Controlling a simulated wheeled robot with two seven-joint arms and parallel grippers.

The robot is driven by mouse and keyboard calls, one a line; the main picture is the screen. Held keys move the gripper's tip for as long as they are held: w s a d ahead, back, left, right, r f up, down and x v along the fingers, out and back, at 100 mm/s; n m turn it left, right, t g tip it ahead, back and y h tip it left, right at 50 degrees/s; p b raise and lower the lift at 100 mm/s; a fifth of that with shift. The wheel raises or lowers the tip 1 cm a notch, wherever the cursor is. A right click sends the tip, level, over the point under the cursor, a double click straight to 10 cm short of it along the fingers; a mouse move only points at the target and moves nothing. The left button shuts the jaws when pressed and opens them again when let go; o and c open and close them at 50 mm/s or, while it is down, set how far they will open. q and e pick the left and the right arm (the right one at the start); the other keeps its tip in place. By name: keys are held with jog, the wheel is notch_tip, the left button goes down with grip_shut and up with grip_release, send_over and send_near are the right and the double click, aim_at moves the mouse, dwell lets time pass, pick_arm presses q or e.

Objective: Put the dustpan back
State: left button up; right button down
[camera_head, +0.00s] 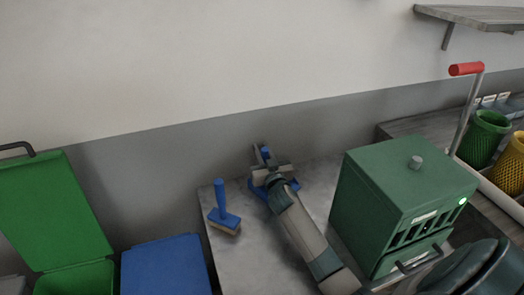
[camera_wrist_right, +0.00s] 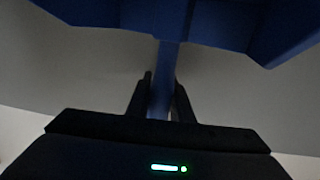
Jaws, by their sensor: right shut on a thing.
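The blue dustpan (camera_head: 291,185) is at the back of the grey table, partly hidden behind my right gripper and forearm. My right gripper (camera_head: 265,158) reaches in over the table from the lower right. In the right wrist view, my right gripper (camera_wrist_right: 161,98) is shut on the dustpan's narrow blue handle, with one dark finger on each side. The dustpan's wide blue body (camera_wrist_right: 190,18) fills the top of that view. Whether the dustpan touches the table I cannot tell. My left gripper is not in view.
A blue hand brush (camera_head: 224,217) stands on the table left of the dustpan. Green (camera_head: 55,210) and blue (camera_head: 165,265) bins are at lower left. The grey wall is close behind.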

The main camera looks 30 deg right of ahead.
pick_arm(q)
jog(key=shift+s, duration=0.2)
pick_arm(e)
jog(key=c, duration=1.7)
grip_release()
jog(key=shift+c, duration=0.2)
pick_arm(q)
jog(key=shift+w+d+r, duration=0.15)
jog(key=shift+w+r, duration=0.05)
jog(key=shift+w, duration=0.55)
pick_arm(e)
jog(key=shift+o, duration=0.9)
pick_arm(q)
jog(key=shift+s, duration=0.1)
